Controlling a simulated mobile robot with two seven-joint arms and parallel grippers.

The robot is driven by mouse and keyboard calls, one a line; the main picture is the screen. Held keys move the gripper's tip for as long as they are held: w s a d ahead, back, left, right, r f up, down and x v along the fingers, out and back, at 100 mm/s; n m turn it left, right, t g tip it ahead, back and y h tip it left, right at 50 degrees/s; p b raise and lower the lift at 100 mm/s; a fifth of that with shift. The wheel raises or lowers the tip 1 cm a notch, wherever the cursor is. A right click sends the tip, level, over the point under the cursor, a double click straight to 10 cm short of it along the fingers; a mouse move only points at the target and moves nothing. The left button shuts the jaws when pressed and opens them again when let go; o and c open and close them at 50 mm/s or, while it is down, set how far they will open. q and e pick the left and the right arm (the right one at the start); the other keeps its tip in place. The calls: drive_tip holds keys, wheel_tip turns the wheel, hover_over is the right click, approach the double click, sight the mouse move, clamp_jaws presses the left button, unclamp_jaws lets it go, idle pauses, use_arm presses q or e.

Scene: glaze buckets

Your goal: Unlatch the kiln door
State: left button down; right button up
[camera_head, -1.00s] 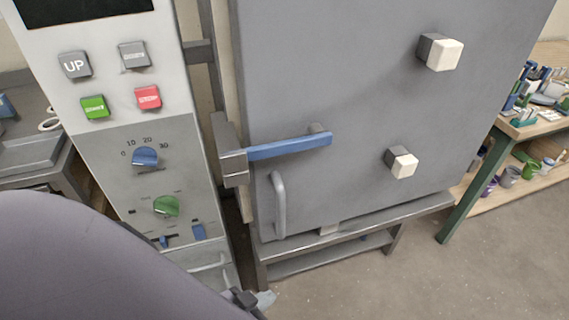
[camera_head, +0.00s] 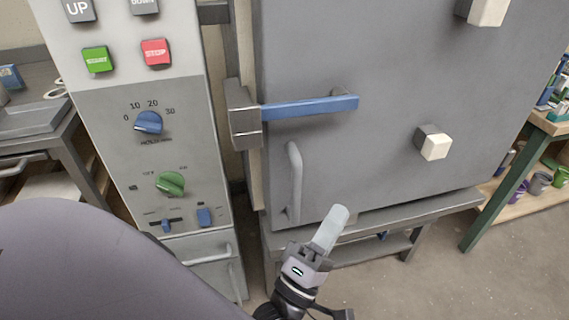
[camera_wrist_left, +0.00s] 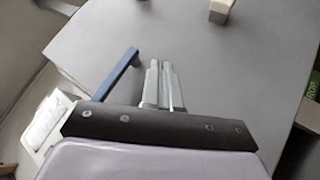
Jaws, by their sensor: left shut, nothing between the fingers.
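The grey kiln door (camera_head: 390,60) fills the upper middle of the head view. Its blue latch lever (camera_head: 308,107) lies level across the door's left edge, with its left end in a grey latch block (camera_head: 243,115). A grey vertical pull handle (camera_head: 294,183) sits below the lever. My left gripper (camera_head: 338,214) is shut and empty, below the lever and right of the pull handle, in front of the door's lower edge. In the left wrist view its fingers (camera_wrist_left: 160,66) point at the door, and the blue lever (camera_wrist_left: 118,72) is left of them, apart. My right gripper is not in view.
A control panel (camera_head: 140,105) with buttons and knobs stands left of the door. Two pale-tipped plugs stick out of the door, one being the lower plug (camera_head: 435,146). A kiln stand (camera_head: 375,235) is below; a shelf (camera_head: 545,120) with pots is at right.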

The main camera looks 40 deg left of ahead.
sight(298, 109)
use_arm(q)
drive_tip(key=s+a+n+g+y+b, duration=0.1)
drive_tip(key=a+n+g+y+b, duration=0.1)
drive_tip(key=n+y, duration=0.9)
drive_tip(key=s+a+n+g+y+b, duration=0.1)
drive_tip(key=a+n+g+y+b, duration=0.2)
drive_tip(key=n+y, duration=0.7)
drive_tip(key=a+n+g, duration=0.1)
drive_tip(key=n+g, duration=0.1)
drive_tip(key=n, duration=0.5)
drive_tip(key=shift+s+f+y, duration=0.25)
drive_tip(key=shift+f+y, duration=0.1)
drive_tip(key=shift+y, duration=0.05)
drive_tip(key=p+x, duration=0.1)
drive_tip(key=x, duration=0.3)
drive_tip(key=s+d+r+p+x, duration=0.1)
drive_tip(key=x, duration=0.3)
drive_tip(key=p+x, duration=0.2)
drive_tip(key=x, duration=0.3)
drive_tip(key=shift+s+d+r, duration=0.15)
drive_tip(key=shift+d+r, duration=0.05)
drive_tip(key=shift+r, duration=0.2)
